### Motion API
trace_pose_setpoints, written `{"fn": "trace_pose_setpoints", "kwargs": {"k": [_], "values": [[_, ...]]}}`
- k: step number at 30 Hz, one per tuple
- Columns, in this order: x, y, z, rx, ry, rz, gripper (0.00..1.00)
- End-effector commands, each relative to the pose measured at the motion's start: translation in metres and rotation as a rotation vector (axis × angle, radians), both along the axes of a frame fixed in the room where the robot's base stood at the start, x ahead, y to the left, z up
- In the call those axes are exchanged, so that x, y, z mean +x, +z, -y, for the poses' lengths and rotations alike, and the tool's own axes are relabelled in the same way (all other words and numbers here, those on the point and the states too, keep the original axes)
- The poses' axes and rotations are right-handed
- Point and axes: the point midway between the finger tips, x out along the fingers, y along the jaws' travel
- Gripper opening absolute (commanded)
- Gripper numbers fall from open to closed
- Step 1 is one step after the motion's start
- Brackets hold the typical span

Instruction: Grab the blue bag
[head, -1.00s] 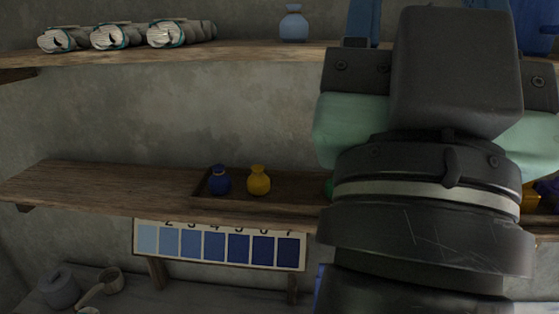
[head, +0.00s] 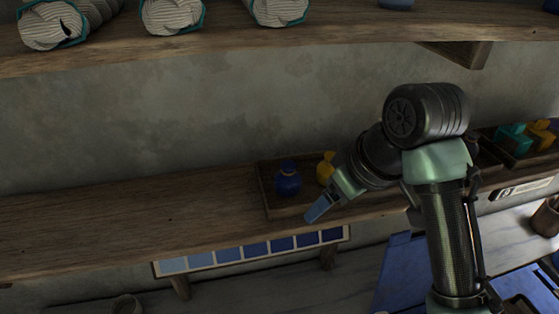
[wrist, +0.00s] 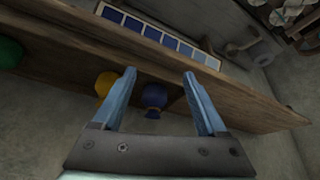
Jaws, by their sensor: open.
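The blue bag (head: 288,179) is a small dark blue pouch with an orange tie, standing upright in a shallow wooden tray (head: 266,199) on the middle shelf. My gripper (head: 318,209) is at the tray's front edge, just right of and in front of the bag. In the wrist view the blue bag (wrist: 154,96) lies in the space between the two open light-blue fingers of my gripper (wrist: 158,78). The fingers are not closed on it, and I cannot tell how far off it is. A yellow bag (head: 326,168) stands right of the blue one, partly hidden by my gripper.
The middle shelf (head: 120,215) is bare to the left of the tray. Rolled cloths (head: 172,14) lie on the shelf above. A strip of blue swatches (head: 255,250) hangs below the shelf's front edge. A green bag (wrist: 9,52) shows in the wrist view.

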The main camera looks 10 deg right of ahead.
Motion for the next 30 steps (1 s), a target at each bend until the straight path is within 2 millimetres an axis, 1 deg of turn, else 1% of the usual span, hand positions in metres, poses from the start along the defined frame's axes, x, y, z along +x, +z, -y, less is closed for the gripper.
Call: {"fn": "trace_pose_setpoints", "kwargs": {"k": [1,2,5,14,18,21,26,30], "values": [[-0.005,-0.002,0.005,0.0,0.0,-0.031,0.75],[-0.007,-0.004,0.006,0.001,0.001,-0.043,0.75],[-0.002,-0.006,0.003,0.004,0.006,-0.058,0.75],[0.036,-0.007,-0.014,0.005,0.007,-0.054,0.75],[0.057,-0.005,-0.022,0.004,0.007,-0.054,0.75],[0.066,-0.003,-0.024,0.002,0.003,-0.054,0.75],[0.073,-0.004,-0.027,0.003,0.003,-0.052,0.75],[0.086,-0.002,-0.033,0.002,0.004,-0.054,0.75]]}}
